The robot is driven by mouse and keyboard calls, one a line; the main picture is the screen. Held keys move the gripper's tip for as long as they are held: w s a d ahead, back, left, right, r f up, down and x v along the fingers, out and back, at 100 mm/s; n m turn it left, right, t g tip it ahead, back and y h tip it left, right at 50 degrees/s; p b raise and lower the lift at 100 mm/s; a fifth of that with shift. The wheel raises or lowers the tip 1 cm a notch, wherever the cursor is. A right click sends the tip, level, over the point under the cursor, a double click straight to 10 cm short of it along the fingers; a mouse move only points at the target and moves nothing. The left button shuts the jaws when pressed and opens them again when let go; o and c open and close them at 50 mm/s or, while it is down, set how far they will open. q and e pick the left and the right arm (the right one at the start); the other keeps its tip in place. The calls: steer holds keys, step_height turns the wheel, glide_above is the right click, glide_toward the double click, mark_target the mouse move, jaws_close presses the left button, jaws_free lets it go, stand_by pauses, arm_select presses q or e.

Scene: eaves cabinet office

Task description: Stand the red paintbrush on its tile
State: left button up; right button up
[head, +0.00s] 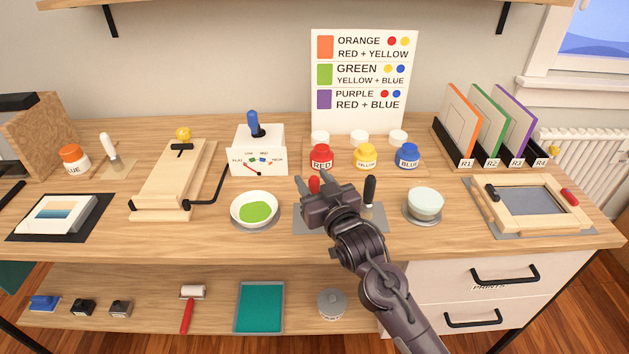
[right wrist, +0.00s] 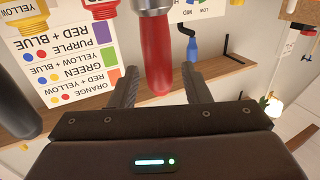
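The red paintbrush (head: 314,184) shows as a red handle just beyond my right gripper in the head view. In the right wrist view its red handle (right wrist: 156,55) and metal collar lie between my spread fingers. A gap shows beside the handle, so my right gripper (right wrist: 160,88) looks open around it. In the head view the right gripper (head: 314,181) hides the brush's lower part. A grey tile (head: 301,222) lies under the gripper, partly hidden. I cannot tell how the brush's lower end meets it. My left gripper is not in view.
A black-handled tool (head: 370,188) stands close to the right of the gripper. A bowl of green paint (head: 254,209) is to the left, and a pale bowl (head: 424,204) to the right. Red, yellow and blue jars (head: 365,156) stand behind. A framed screen (head: 532,203) lies far right.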

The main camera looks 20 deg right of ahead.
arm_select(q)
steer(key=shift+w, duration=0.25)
arm_select(e)
steer(key=shift+r, duration=0.1)
steer(key=s, duration=0.6)
steer(key=shift+d, duration=0.35)
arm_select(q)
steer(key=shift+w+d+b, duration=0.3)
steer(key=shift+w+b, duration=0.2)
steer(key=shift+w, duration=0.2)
arm_select(e)
steer(key=s, duration=0.6)
steer(key=shift+d+r, duration=0.1)
steer(key=shift+d, duration=0.2)
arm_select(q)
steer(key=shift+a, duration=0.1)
